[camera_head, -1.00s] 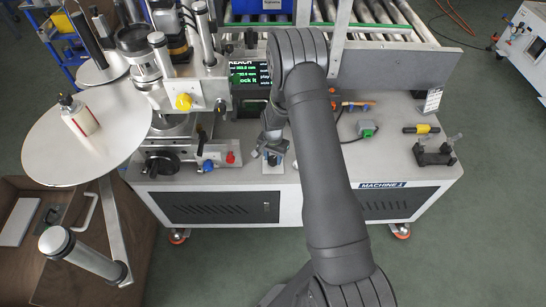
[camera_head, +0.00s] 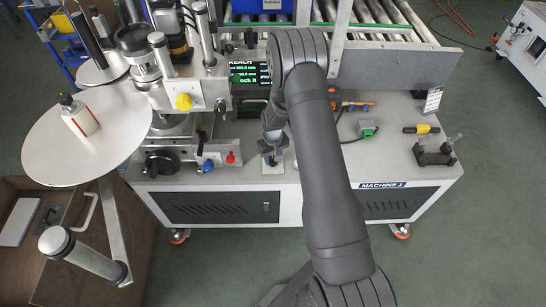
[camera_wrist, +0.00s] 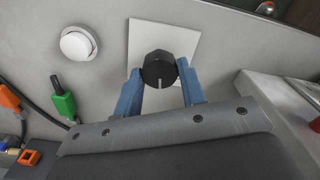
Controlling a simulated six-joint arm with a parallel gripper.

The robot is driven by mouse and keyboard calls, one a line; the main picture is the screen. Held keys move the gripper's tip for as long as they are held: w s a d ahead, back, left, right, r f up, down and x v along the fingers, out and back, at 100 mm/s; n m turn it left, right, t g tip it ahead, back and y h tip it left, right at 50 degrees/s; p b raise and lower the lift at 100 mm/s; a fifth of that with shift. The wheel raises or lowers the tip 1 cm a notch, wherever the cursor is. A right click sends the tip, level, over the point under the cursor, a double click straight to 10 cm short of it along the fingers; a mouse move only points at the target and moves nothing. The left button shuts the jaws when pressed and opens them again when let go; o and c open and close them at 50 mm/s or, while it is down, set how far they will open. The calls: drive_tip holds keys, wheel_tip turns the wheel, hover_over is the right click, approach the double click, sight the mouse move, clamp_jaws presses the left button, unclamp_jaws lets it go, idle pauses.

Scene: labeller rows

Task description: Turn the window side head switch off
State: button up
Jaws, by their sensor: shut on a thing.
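A round black switch knob (camera_wrist: 158,66) stands on a white square plate (camera_wrist: 146,38) in the wrist view. A pale pointer line on the knob points down toward my gripper. My gripper (camera_wrist: 160,74) has its two blue fingers on either side of the knob and is shut on it. In the head view, my gripper (camera_head: 271,152) is at the white plate (camera_head: 273,166) on the machine's grey top. The knob is too small and covered there to make out. No label for the switch is readable.
A round white button (camera_wrist: 78,44) is left of the plate in the wrist view, with a green connector (camera_wrist: 63,101) below it. In the head view, a green-and-grey box (camera_head: 367,128) and a yellow-black tool (camera_head: 421,128) lie to the right. A screen (camera_head: 247,76) is behind.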

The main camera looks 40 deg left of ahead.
sight(273, 159)
drive_tip(key=n, duration=0.6)
drive_tip(key=shift+n, duration=0.4)
idle(0.4)
drive_tip(key=o, duration=1)
wheel_tip(273, 159, up, 18)
drive_tip(key=shift+f, duration=0.25)
drive_tip(key=shift+f, duration=0.1)
wheel_tip(273, 159, down, 17)
drive_tip(key=shift+f, duration=0.2)
